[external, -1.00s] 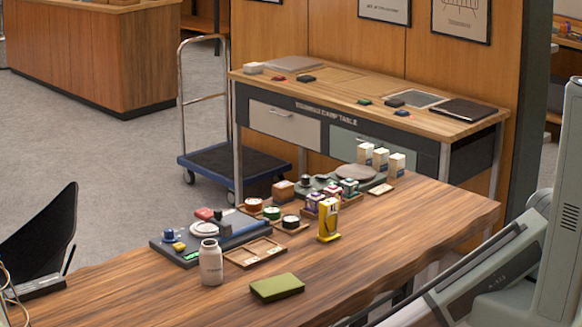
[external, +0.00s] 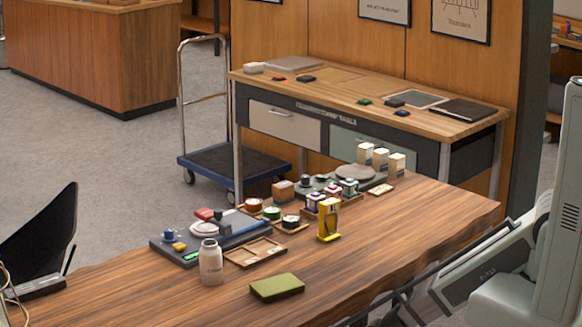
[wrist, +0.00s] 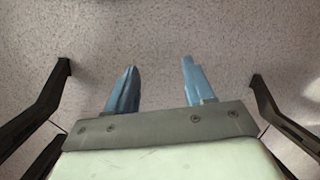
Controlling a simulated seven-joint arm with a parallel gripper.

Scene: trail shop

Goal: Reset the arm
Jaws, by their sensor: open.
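My gripper (wrist: 156,88) shows in the wrist view with its two blue fingers apart and nothing between them. Below it is only speckled grey floor. In the external view my arm stands at the right edge, beside the wooden table (external: 400,225); the fingers cannot be made out there. The arm is clear of the objects on the table.
On the table stand a white bottle (external: 210,262), a green book-like block (external: 277,287), a yellow item (external: 329,220), an empty wooden tray (external: 255,252) and a dark scale-like device (external: 190,252). Small tins and boxes cluster behind. A camp table (external: 340,85) stands further back.

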